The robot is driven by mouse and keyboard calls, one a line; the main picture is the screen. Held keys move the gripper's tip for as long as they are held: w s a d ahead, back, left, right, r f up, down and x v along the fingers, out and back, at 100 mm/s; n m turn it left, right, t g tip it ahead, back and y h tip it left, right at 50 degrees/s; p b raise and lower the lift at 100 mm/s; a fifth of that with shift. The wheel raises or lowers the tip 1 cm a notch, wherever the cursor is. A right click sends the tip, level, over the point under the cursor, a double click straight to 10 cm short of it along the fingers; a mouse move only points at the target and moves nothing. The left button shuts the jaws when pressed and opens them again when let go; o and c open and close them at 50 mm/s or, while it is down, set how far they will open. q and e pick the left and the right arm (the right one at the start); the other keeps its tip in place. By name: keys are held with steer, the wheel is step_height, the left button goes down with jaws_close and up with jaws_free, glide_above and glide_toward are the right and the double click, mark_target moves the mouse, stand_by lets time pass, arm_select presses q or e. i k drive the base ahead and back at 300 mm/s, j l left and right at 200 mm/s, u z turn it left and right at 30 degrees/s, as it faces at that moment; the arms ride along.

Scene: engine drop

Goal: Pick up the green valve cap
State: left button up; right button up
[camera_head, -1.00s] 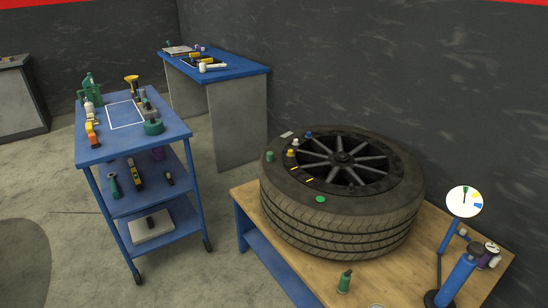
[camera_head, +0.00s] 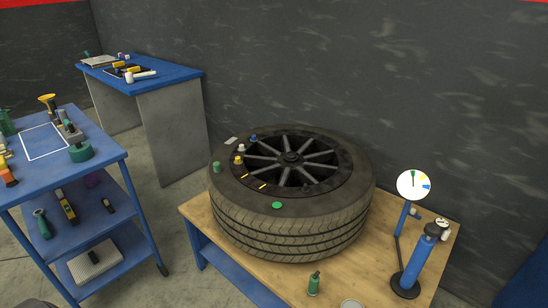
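A small green cylinder (camera_head: 216,167), which looks like the green valve cap, stands on the left of the upper sidewall of the tire (camera_head: 290,235). A flat green disc (camera_head: 277,205) lies on the near part of the same sidewall. The tire lies flat on a wooden-topped bench (camera_head: 205,222). Neither of my grippers is in view.
A yellow cap (camera_head: 239,160), a white cap (camera_head: 241,148) and a blue cap (camera_head: 253,139) stand near the rim. A green bottle (camera_head: 314,285) and a blue pump (camera_head: 424,257) with a dial stand on the bench. A blue tool cart (camera_head: 105,155) is at left.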

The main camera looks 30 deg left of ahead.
mark_target(217, 166)
steer(key=j+z, duration=0.2)
steer(key=j, duration=0.3)
steer(key=j+z, duration=0.15)
steer(key=j, duration=0.35)
steer(key=j+z, duration=0.2)
steer(key=j, duration=0.35)
steer(key=k+j+z, duration=0.2)
steer(key=j, duration=0.25)
steer(key=k+j+z, duration=0.15)
steer(key=j, duration=0.35)
steer(key=i, duration=0.1)
